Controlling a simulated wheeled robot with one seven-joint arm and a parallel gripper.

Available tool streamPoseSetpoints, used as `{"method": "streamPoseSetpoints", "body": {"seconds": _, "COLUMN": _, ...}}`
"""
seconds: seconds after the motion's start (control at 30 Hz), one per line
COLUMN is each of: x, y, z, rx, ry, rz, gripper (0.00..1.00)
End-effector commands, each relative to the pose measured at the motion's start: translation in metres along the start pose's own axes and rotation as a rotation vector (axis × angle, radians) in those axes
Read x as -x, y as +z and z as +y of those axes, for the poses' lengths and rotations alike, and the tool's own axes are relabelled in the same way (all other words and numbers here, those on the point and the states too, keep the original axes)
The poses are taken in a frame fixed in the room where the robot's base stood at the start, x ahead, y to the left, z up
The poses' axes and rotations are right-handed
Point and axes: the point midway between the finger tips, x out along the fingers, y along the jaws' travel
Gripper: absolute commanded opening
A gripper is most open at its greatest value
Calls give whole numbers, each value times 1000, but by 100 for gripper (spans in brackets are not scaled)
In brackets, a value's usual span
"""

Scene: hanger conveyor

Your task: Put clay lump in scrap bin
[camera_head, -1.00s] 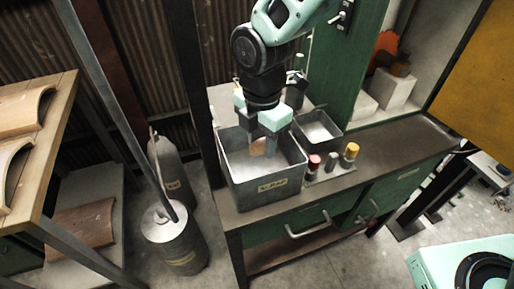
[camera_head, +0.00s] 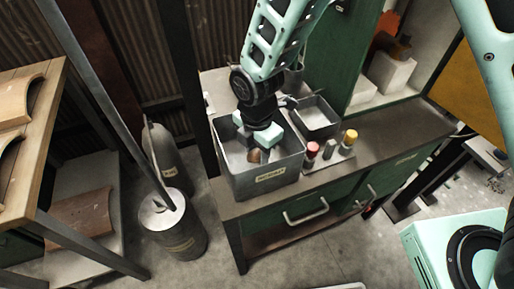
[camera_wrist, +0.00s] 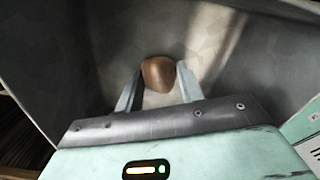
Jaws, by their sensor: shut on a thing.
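The scrap bin (camera_head: 268,183) is a grey metal box with a label on its front, standing on the left end of the workbench. My gripper (camera_head: 256,150) points down inside its opening. The brown, rounded clay lump (camera_wrist: 158,73) is between my gripper's fingertips (camera_wrist: 158,88) in the wrist view, and my gripper is shut on it. The lump also shows in the head view (camera_head: 255,156), below the bin's rim. The bin's grey walls and floor surround it in the wrist view. I cannot tell whether the lump touches the bin floor.
A smaller grey tray (camera_head: 315,118) stands right behind the bin. Red, grey and yellow-capped items (camera_head: 330,151) stand on the bench just right of the bin. A metal canister (camera_head: 172,226) stands on the floor at left. The bench's right part is clear.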

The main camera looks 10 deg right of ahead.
Motion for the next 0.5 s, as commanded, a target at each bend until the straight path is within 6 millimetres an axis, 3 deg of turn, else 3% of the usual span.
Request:
{"method": "streamPoseSetpoints", "body": {"seconds": 0.3, "x": -3, "y": 0, "z": 0, "rx": -1, "ry": 1, "rz": 0, "gripper": 10}}
{"method": "streamPoseSetpoints", "body": {"seconds": 0.33, "x": -3, "y": 0, "z": 0, "rx": -1, "ry": 1, "rz": 0, "gripper": 40}}
{"method": "streamPoseSetpoints", "body": {"seconds": 0.4, "x": -2, "y": 0, "z": 0, "rx": -1, "ry": 1, "rz": 0, "gripper": 60}}
{"method": "streamPoseSetpoints", "body": {"seconds": 0.5, "x": -2, "y": 0, "z": 0, "rx": -1, "ry": 1, "rz": 0, "gripper": 60}}
